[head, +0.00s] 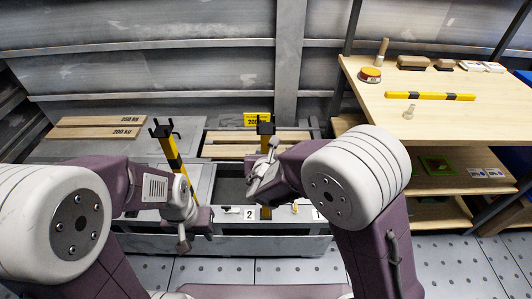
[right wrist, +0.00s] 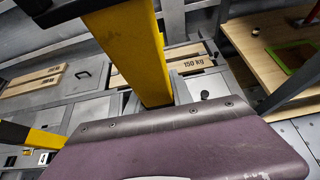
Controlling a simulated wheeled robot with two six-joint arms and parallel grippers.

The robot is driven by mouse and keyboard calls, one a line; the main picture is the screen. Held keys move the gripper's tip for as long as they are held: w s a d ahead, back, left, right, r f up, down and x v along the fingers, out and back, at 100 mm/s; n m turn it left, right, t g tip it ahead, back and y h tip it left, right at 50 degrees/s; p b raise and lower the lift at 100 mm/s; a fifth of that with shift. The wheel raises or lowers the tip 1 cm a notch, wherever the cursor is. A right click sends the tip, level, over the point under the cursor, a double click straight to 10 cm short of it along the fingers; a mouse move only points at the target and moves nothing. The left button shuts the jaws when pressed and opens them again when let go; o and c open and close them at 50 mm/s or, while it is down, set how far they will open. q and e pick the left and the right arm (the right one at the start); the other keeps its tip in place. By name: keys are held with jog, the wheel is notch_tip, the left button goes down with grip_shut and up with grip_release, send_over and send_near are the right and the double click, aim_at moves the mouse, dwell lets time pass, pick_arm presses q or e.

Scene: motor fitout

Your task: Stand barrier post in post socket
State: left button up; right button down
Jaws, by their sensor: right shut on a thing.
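A yellow-and-black barrier post (head: 265,128) stands upright in the middle of the head view. My right gripper (head: 264,176) is shut on it partway up. The post fills the upper middle of the right wrist view (right wrist: 138,55). Its lower end shows beside the label 2 on the grey front rail (head: 232,222); I cannot tell whether it sits in a socket. A second yellow-and-black post (head: 172,152), with a forked black top, rises behind my left gripper (head: 188,218). Its lower part is hidden, and the left jaws do not show clearly.
A wooden bench (head: 450,110) at the right holds a yellow-and-black bar (head: 430,96), a red-and-yellow round item (head: 370,75) and small pieces. Planks (head: 100,127) marked with weights lie on grey boxes at the left. A ribbed metal wall closes the back.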

jog(key=shift+f+b, duration=0.35)
jog(key=shift+b, duration=0.15)
dwell(0.9)
jog(key=c, duration=1)
grip_release()
jog(key=shift+c, duration=0.2)
jog(key=shift+s, duration=0.1)
jog(key=p+v, duration=0.2)
jog(key=v, duration=0.7)
jog(key=shift+f, duration=0.1)
